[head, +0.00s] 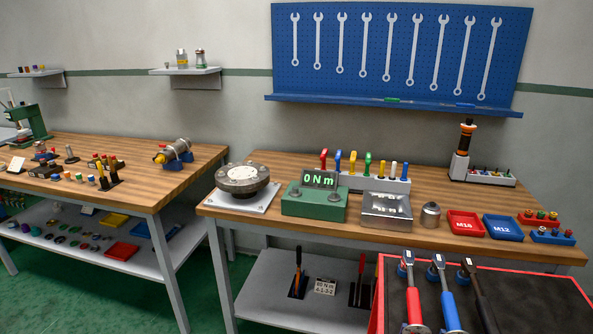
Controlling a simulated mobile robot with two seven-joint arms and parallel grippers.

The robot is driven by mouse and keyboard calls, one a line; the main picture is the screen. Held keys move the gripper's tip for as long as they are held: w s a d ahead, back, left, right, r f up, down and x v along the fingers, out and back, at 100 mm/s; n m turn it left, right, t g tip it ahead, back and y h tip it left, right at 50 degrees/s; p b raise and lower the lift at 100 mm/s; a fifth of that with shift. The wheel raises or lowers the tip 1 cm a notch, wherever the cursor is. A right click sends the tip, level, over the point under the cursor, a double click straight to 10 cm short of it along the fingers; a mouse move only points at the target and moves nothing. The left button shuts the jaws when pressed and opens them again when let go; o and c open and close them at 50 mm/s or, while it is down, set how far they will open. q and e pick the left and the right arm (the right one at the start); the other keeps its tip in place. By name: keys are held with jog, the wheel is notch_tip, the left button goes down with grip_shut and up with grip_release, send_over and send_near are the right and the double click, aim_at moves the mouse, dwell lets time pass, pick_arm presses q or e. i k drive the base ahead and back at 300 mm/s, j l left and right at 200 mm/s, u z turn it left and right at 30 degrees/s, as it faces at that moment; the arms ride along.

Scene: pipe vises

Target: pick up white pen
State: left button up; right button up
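In the head view, a grey holder block (372,184) stands at the back of the right workbench. Several coloured upright things stand in it. Toward its right end is a slim white upright piece (382,169), which may be the white pen; it is too small to be sure. A yellow one (393,170) stands right beside it. Neither of my grippers is in view.
A green box reading "0 Nm" (315,203) and a shiny metal tray (386,211) stand in front of the holder. Red (465,224) and blue (503,227) trays lie to the right. A cart (540,300) with several torque wrenches stands in front.

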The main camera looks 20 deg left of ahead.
aim_at(392, 177)
jog(key=i+j+u, duration=0.3)
jog(key=i+j, duration=0.2)
jog(key=j, duration=0.3)
jog(key=i+j+u, duration=0.35)
jog(key=i+j, duration=0.2)
jog(key=j, duration=0.15)
jog(key=z, duration=1.25)
